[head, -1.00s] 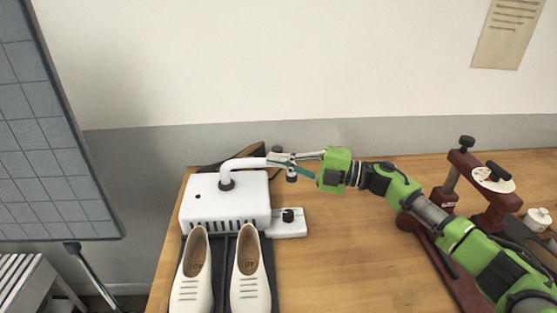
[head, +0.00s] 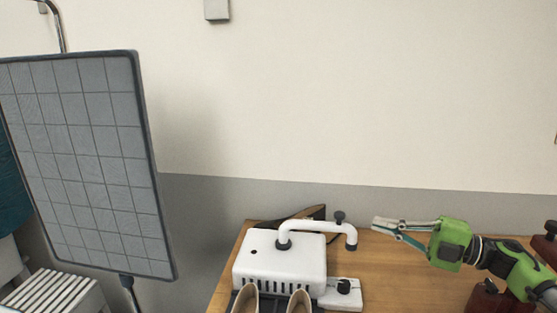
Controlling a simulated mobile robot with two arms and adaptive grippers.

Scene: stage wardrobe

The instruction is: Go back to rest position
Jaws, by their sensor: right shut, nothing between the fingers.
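My right gripper (head: 374,226) comes in from the right above the wooden table (head: 400,276). It is shut and empty, with its fingertips pointing left. They are a short gap to the right of the white bent pipe (head: 318,226) on the white box-shaped device (head: 279,266). My left gripper is not in view.
The tips of two cream shoes (head: 299,299) show at the bottom edge, in front of the device. A small white block with a black knob (head: 342,292) sits beside it. A grey gridded panel (head: 88,165) stands at left. Dark red parts (head: 490,299) are at lower right.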

